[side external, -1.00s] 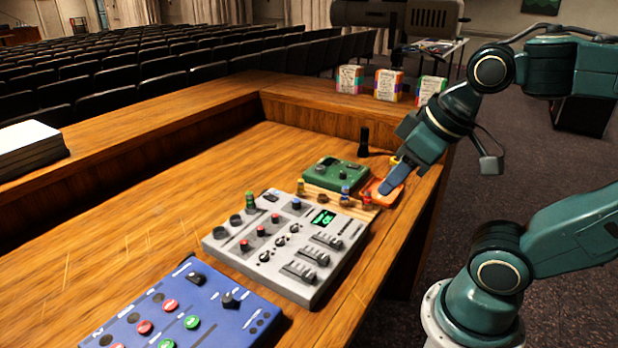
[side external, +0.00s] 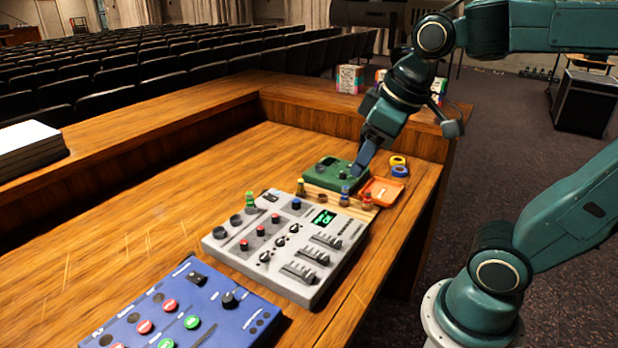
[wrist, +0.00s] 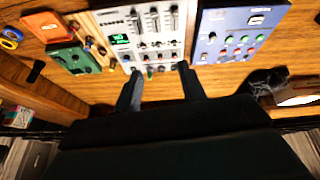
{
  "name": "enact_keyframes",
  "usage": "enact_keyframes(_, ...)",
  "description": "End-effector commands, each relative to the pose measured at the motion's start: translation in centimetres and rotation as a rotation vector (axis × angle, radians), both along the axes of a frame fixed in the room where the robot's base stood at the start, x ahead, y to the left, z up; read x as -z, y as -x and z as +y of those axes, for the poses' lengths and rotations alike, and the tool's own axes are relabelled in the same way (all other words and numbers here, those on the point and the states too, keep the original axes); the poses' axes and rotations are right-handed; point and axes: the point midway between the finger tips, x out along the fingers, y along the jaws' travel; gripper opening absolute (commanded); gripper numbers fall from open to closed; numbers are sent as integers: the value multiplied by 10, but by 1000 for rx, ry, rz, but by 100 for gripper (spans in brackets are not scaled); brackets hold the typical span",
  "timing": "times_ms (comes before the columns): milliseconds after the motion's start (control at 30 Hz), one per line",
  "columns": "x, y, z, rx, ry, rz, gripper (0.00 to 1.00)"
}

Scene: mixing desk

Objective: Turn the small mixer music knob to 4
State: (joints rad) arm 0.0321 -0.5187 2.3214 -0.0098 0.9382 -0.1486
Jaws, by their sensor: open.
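Three control boxes stand on the wooden desk; I cannot tell which is the small mixer, and labels are too small to read. The grey mixer (side external: 285,245) has a green-lit display, knobs and sliders. The blue mixer (side external: 185,312) has red and green knobs and one black knob. The green box (side external: 335,174) is the smallest and has dark knobs. My gripper (side external: 362,165) appears over the green box in the side view. In the wrist view, my gripper (wrist: 159,80) is open and empty, its fingers apart below the grey mixer (wrist: 145,42). I see no contact.
An orange tray (side external: 380,191) and rolls of tape (side external: 399,165) lie right of the green box. A wooden strip with small coloured pieces (side external: 345,197) lies between the green box and grey mixer. White stacked books (side external: 30,146) sit at left. The desk's left part is clear.

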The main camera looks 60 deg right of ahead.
Motion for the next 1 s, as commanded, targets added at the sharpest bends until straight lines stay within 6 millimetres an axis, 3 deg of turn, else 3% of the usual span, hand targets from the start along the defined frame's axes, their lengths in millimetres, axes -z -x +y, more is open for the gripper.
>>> enact_keyframes(467,2,-96,-17,-182,62,146,41)
enact_keyframes(767,24,-155,-33,-302,82,231,41)
enact_keyframes(1000,53,-199,-48,-400,87,298,41)
